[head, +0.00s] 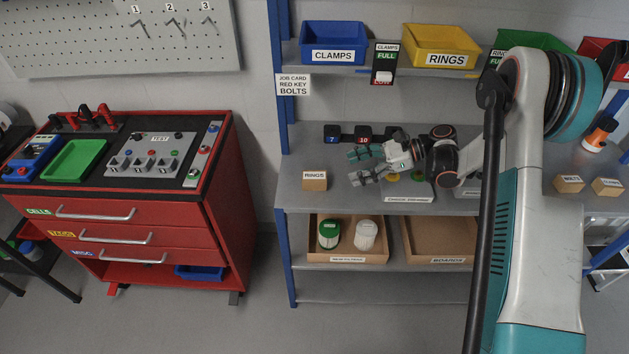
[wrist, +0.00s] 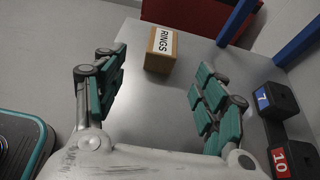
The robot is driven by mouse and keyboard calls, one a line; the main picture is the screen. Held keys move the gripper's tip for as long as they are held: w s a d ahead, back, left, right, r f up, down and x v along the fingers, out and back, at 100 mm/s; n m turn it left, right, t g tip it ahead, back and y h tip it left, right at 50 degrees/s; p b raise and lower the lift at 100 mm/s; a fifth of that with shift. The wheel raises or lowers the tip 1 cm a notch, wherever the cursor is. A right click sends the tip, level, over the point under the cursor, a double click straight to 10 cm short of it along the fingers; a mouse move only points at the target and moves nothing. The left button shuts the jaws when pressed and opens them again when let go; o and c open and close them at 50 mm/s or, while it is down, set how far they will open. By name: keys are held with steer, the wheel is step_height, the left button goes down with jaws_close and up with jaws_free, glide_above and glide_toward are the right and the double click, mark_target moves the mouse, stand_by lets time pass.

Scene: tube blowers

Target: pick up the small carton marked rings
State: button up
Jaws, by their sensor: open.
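The small carton marked RINGS (head: 314,182) is a brown box with a white label. It stands on the grey shelf near its front left corner in the head view. In the wrist view the carton (wrist: 160,52) lies beyond the fingertips, roughly between the two fingers' lines. My gripper (head: 357,166) is open and empty, to the right of the carton and apart from it. In the wrist view my gripper (wrist: 160,75) shows both teal-padded fingers spread wide. Nothing hides the carton in either view.
Blocks marked 7 (wrist: 272,98) and 10 (wrist: 290,158) stand right of my gripper in the wrist view. A blue post (head: 283,150) rises at the shelf's left edge. A yellow RINGS bin (head: 441,42) sits on the upper shelf. Cartons (head: 568,184) stand at far right.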

mark_target(317, 175)
steer(key=b+x, duration=0.2)
steer(key=x, duration=0.5)
steer(key=shift+f, duration=0.15)
steer(key=shift+w+r+b+x, duration=0.15)
steer(key=shift+b+x, duration=0.5)
steer(key=shift+x, duration=0.9)
steer(key=shift+w+r+b+x, duration=0.15)
steer(key=shift+b+x, duration=0.45)
steer(key=shift+x, duration=0.9)
steer(key=shift+a, duration=0.15)
steer(key=c, duration=1.2)
